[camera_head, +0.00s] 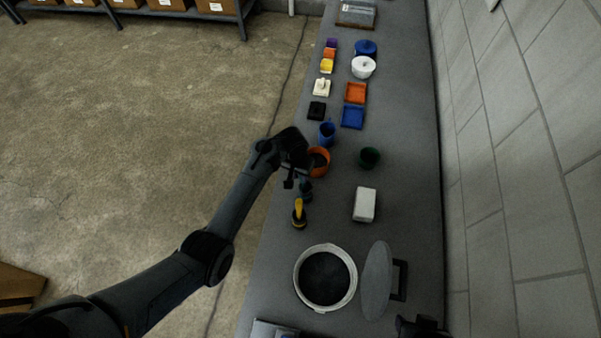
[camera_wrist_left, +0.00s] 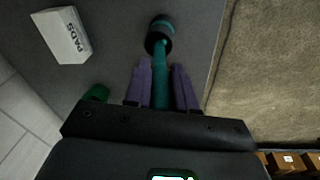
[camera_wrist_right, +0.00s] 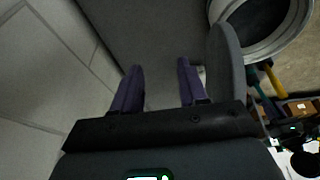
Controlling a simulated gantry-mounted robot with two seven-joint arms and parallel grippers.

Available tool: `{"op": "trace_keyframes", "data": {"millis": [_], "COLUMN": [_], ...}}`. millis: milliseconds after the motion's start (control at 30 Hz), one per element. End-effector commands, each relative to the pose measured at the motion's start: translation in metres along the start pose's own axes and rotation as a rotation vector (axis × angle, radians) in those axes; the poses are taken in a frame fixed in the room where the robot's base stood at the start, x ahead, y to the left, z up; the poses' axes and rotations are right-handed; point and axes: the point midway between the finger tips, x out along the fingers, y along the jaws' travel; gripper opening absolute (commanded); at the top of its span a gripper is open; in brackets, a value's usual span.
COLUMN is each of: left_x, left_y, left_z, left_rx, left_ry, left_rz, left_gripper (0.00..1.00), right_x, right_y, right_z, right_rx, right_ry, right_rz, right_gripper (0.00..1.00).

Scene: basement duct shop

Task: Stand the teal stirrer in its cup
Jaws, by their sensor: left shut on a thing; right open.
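My left gripper (camera_head: 291,180) is shut on the teal stirrer (camera_wrist_left: 161,76), whose shaft runs between the purple fingers in the left wrist view. The stirrer's thick dark-teal end (camera_head: 305,187) points away from the gripper; I cannot tell if it touches the bench. An orange cup (camera_head: 318,170) stands beneath or beside the left gripper, partly hidden by it. A blue cup (camera_head: 326,134) stands just beyond, and a dark green cup (camera_head: 369,157) stands to the right. No stirrer handle shows clearly in the green cup. My right gripper (camera_wrist_right: 157,85) is open and empty near the lid.
A yellow-handled tool (camera_head: 299,211) stands near the bench's left edge. A white box (camera_head: 364,205) lies right of it. A round bucket (camera_head: 325,277) and a grey lid (camera_head: 377,281) are nearer. Trays (camera_head: 352,117) and small blocks fill the far bench; a block wall borders the right.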

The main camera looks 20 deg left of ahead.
Motion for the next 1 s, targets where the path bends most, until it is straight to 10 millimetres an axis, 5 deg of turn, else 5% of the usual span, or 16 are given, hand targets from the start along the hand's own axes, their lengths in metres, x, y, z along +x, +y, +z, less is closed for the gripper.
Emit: {"op": "trace_keyframes", "data": {"millis": [367,400,567,1000], "left_x": [0.0012,0.0012,0.0012,-0.007], "left_y": [-0.0003,-0.0003,-0.0003,0.0005], "left_z": [0.0001,0.0001,0.0001,-0.0004], "left_rx": [-0.001,-0.001,-0.001,-0.001], "left_ry": [0.0,0.0,0.0,0.002], "left_rz": [0.0,0.0,0.0,0.002], "left_gripper": [0.0,0.29,0.54,0.55], "right_x": [0.0005,0.0005,0.0005,-0.0009], "right_y": [-0.0005,-0.0006,-0.0015,-0.0022], "right_z": [0.0001,0.0,-0.0002,-0.0009], "right_rx": [0.002,0.002,0.006,0.009], "right_ry": [0.0,0.0,0.001,0.002], "right_rz": [-0.001,-0.002,-0.005,-0.007], "right_gripper": [0.43,0.43,0.43,0.43]}}
